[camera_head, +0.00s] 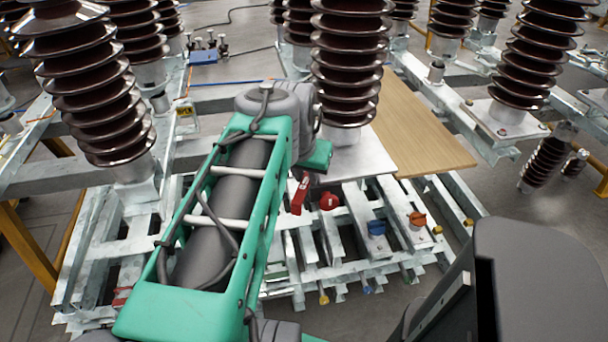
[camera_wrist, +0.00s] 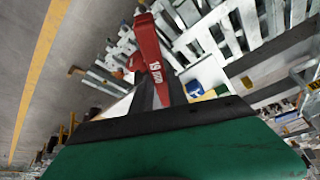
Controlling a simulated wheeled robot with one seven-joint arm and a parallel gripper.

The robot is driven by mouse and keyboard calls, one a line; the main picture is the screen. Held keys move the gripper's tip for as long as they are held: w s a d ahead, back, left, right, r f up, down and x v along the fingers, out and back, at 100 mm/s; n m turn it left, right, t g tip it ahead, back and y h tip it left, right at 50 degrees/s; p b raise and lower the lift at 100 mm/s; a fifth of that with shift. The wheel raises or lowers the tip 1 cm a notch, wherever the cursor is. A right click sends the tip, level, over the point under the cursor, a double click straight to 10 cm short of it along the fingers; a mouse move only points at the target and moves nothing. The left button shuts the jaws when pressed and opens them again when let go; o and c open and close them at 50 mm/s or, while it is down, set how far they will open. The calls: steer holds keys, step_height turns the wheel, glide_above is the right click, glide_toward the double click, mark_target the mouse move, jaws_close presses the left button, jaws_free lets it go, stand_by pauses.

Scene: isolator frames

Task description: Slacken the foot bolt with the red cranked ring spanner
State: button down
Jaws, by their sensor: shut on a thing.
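The red spanner (camera_wrist: 147,45), marked 19 on its shank, is held in my gripper (camera_wrist: 157,92) in the wrist view. It points away from the dark fingers, with its far end near the top of the picture. In the head view the red spanner (camera_head: 299,196) hangs in front of the pale foot plate (camera_head: 362,158) of the middle insulator, mostly below my green arm. My gripper is largely hidden there behind the arm. I cannot make out the foot bolt in either view, nor whether the spanner touches any bolt.
Red (camera_head: 329,201), blue (camera_head: 376,228) and orange (camera_head: 417,220) knob-like parts sit on the galvanised frame right of the spanner. A wooden board (camera_head: 420,125) lies behind them. Brown ribbed insulators (camera_head: 345,60) stand close around my arm. A blue device (camera_head: 203,56) stands at the back left.

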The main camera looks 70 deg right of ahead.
steer(key=shift+r+p, duration=2.2)
steer(key=shift+r, duration=1.3)
